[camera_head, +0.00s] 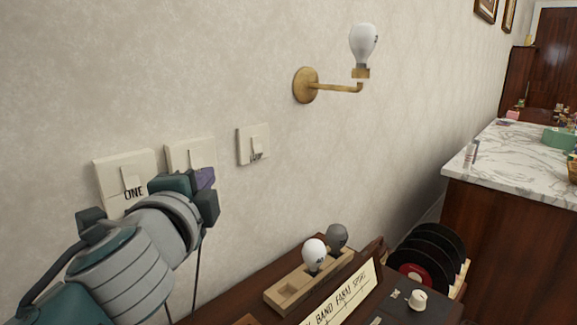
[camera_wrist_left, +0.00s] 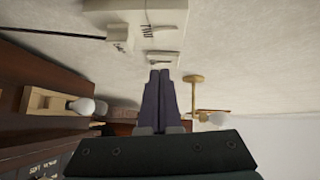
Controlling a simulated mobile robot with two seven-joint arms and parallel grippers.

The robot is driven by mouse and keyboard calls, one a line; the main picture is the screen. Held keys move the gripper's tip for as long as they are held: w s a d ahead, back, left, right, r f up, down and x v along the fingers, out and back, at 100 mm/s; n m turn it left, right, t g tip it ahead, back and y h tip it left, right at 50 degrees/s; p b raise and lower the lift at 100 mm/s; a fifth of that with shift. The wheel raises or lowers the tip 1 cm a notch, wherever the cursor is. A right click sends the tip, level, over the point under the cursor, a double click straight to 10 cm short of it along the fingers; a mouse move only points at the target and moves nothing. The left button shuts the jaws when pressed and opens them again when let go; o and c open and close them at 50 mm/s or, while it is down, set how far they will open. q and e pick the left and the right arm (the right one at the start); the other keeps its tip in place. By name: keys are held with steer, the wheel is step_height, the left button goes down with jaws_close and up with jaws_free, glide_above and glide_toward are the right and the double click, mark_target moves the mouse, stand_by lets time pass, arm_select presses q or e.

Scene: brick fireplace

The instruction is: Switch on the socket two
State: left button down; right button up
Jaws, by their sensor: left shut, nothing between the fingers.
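Three pale switch plates are on the wall in the head view. The nearest (camera_head: 112,168) has a label reading ONE, and the farthest is a small plate (camera_head: 246,149). The middle plate (camera_head: 178,154) is partly covered by my left gripper (camera_head: 206,179), which is in front of its lower part. In the left wrist view the dark fingers (camera_wrist_left: 160,74) are together with nothing between them. They point towards a small plate (camera_wrist_left: 165,62). Contact is unclear. My right gripper is out of view.
A brass wall lamp (camera_head: 305,85) with a white bulb (camera_head: 363,42) is beyond the plates. Below are a wooden bulb holder (camera_head: 285,296), a lettered sign (camera_head: 340,303) and records (camera_head: 440,245). A marble-topped counter (camera_head: 510,160) stands right. Dark cords hang below the plates.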

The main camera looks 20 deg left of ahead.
mark_target(202, 164)
arm_select(q)
steer(key=w+a, duration=0.2)
steer(key=a, duration=0.1)
steer(key=w+a, duration=0.1)
steer(key=shift+w+a+f, duration=0.3)
steer(key=shift+w+f, duration=0.05)
steer(key=shift+a+f+b, duration=0.1)
steer(key=shift+a+b, duration=0.1)
steer(key=shift+b, duration=0.8)
